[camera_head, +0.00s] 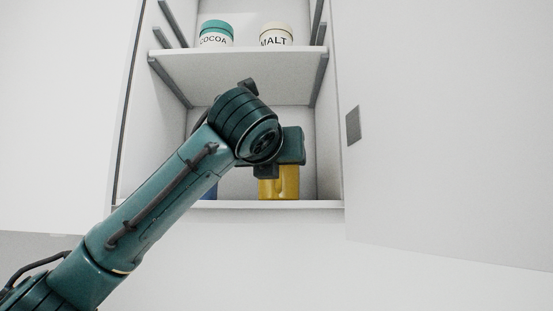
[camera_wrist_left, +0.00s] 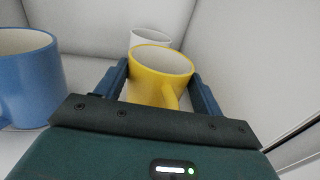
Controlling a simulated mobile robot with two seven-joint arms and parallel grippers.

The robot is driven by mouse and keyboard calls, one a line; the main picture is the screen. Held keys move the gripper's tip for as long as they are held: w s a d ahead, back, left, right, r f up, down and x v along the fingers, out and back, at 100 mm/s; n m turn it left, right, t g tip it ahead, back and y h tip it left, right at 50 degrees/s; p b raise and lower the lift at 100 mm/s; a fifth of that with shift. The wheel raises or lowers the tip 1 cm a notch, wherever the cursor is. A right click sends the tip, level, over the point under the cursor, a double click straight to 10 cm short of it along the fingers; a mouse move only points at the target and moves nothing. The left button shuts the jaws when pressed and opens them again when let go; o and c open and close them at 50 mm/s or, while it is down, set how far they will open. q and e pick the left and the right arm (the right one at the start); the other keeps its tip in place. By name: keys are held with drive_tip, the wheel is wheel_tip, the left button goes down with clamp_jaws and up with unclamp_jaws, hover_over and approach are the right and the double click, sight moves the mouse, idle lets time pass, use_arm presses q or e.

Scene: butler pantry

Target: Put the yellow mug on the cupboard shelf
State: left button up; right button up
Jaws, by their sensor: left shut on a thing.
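The yellow mug (camera_head: 280,184) is inside the open cupboard, low over the bottom shelf (camera_head: 240,204). My left gripper (camera_wrist_left: 163,82) is shut on the yellow mug (camera_wrist_left: 160,72), one finger on each side of it, with its handle toward the palm. The mug is upright. In the head view my left gripper (camera_head: 272,172) and wrist cover the mug's upper part. I cannot tell whether its base touches the shelf. My right gripper is not in view.
A blue mug (camera_wrist_left: 28,82) stands close left of my gripper, and a white mug (camera_wrist_left: 150,36) stands behind the yellow one. The upper shelf (camera_head: 235,65) above holds a cocoa jar (camera_head: 216,36) and a malt jar (camera_head: 276,38). The cupboard door (camera_head: 440,130) is open at right.

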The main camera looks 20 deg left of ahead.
use_arm(q)
drive_tip(key=o, duration=1.2)
drive_tip(key=shift+o, duration=0.2)
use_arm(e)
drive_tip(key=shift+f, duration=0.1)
use_arm(q)
drive_tip(key=shift+s, duration=0.3)
drive_tip(key=s+d+b, duration=0.1)
drive_tip(key=s+b, duration=0.3)
drive_tip(key=s, duration=0.8)
drive_tip(key=shift+s+d, duration=0.15)
drive_tip(key=shift+s, duration=0.15)
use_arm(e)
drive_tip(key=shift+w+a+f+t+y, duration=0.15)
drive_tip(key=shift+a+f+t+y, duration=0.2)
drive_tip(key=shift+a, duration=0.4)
